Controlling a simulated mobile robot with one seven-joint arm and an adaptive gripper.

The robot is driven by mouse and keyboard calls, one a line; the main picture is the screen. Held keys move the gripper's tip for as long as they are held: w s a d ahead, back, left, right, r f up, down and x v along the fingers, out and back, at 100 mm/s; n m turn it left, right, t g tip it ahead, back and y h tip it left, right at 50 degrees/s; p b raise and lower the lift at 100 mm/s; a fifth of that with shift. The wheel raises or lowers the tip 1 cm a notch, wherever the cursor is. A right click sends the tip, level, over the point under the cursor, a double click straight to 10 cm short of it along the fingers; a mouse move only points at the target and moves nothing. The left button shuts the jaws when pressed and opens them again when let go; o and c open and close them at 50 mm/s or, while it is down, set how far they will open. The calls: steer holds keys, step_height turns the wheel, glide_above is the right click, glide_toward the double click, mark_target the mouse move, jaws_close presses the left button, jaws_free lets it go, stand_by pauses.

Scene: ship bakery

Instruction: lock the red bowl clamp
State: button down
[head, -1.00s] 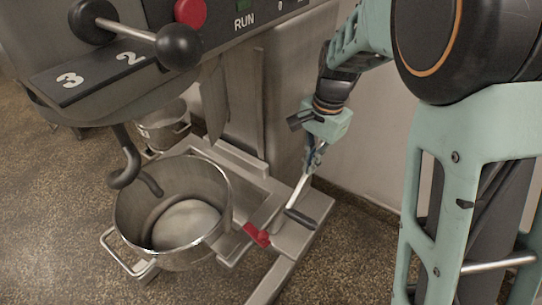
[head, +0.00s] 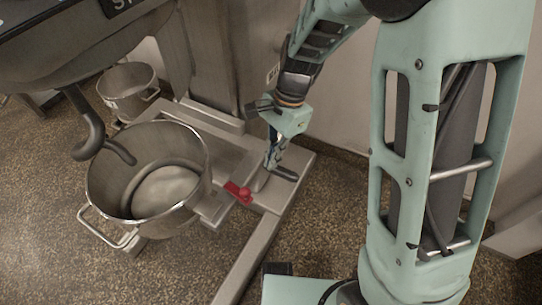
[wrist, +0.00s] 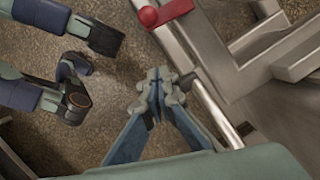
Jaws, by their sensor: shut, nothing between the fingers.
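The red clamp (head: 240,194) sits on the mixer frame, just right of the steel bowl (head: 112,180). In the wrist view the red clamp (wrist: 165,12) is at the top edge, partly cut off, with a round knob. My gripper (head: 272,160) hangs above and right of the clamp, close to a steel lever with a black grip (head: 286,174). In the wrist view my gripper (wrist: 158,86) has its fingertips together and empty, apart from the clamp. The lever's rod (wrist: 214,108) passes beside the fingers; I cannot tell whether they touch.
A dark dough hook (head: 92,135) hangs over the bowl, which has a side handle (head: 108,235). A smaller steel pot (head: 128,88) stands behind. The mixer's base leg (head: 245,262) runs toward the front. Speckled floor is open at lower left. A wall stands behind my arm.

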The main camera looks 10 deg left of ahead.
mark_target(237, 189)
steer(key=s+a+f+b, duration=0.2)
steer(key=s+a+f, duration=0.1)
steer(key=f, duration=0.1)
steer(key=shift+s+a+f, duration=0.35)
steer(key=shift+s, duration=0.05)
